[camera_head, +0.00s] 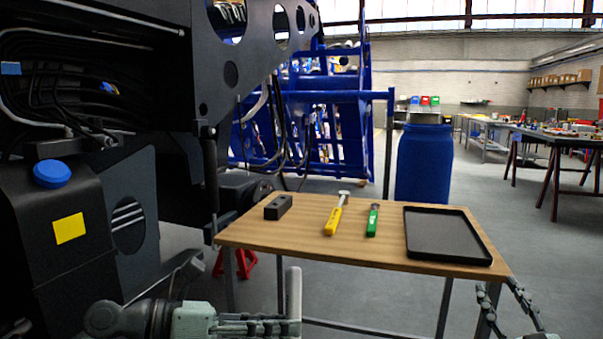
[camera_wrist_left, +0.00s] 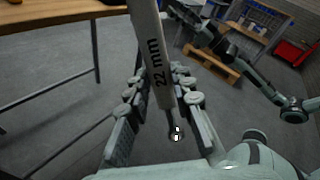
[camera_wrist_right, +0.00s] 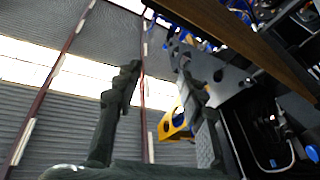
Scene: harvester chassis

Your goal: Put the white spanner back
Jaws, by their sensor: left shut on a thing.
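The white spanner (camera_head: 293,296) stands nearly upright in my left gripper (camera_head: 284,325), in front of and below the table's front edge. In the left wrist view the spanner (camera_wrist_left: 152,52) is pale grey, marked "22 mm", and lies between the two shut fingers (camera_wrist_left: 161,92). Its far end runs out of that view at the top. My right gripper (camera_head: 513,302) is at the table's front right corner, partly cut off by the picture edge. In the right wrist view its fingers (camera_wrist_right: 160,98) are wide apart with nothing between them.
The wooden table (camera_head: 310,237) carries a black block (camera_head: 278,207), a yellow-handled tool (camera_head: 335,218), a green-handled tool (camera_head: 372,221) and an empty black tray (camera_head: 446,237). The dark harvester chassis (camera_head: 90,190) stands at left. A blue barrel (camera_head: 424,165) stands behind the table.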

